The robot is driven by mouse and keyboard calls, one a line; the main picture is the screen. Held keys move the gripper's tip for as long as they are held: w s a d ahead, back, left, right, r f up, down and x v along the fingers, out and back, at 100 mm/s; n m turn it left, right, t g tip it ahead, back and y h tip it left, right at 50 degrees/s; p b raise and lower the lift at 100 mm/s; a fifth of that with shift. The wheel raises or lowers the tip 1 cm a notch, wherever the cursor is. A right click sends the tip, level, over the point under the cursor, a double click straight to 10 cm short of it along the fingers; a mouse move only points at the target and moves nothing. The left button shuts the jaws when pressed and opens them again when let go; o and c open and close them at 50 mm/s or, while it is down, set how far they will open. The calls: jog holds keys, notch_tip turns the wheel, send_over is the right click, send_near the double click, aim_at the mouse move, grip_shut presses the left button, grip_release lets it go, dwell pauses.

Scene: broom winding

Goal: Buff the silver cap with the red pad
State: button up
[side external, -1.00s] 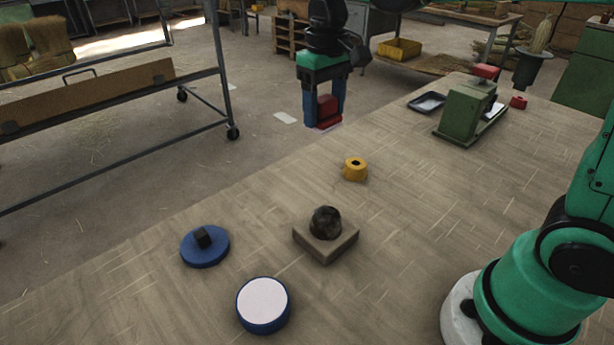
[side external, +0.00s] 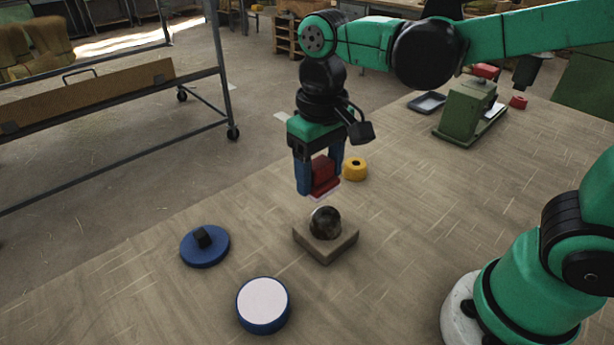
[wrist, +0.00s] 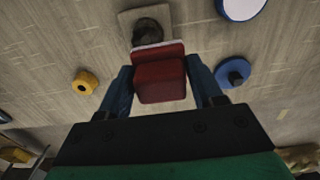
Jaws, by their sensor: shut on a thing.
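The silver cap (side external: 325,221) is a dark grey, rounded dome with a dull shine. It sits on a square tan block (side external: 327,250) on the table. My gripper (side external: 320,188) is shut on the red pad (side external: 323,172), a red block with a pale underside. The pad hangs above the cap, with a gap visible between them in the side view. In the wrist view the red pad (wrist: 160,80) sits between the blue fingers, and the cap (wrist: 147,30) shows just past its pale edge, partly covered.
A blue-rimmed tin with a white top (side external: 263,303) stands at the front. A blue lid with a black knob (side external: 204,244) lies left of the block. A yellow ring (side external: 355,169) is behind. A green machine (side external: 467,112) and dark tray (side external: 427,103) stand farther back.

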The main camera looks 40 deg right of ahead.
aim_at(317, 222)
notch_tip(317, 222, down, 6)
jog(key=shift+f, duration=0.25)
jog(key=shift+d+f, duration=0.15)
jog(key=shift+d, duration=0.2)
jog(key=shift+c, duration=0.5)
jog(key=shift+d+f, duration=0.15)
jog(key=shift+d, duration=1.4)
jog(key=shift+a, duration=2)
jog(key=d, duration=0.4)
jog(key=shift+d, duration=0.1)
jog(key=shift+a, duration=2.05)
jog(key=shift+r, duration=4.15)
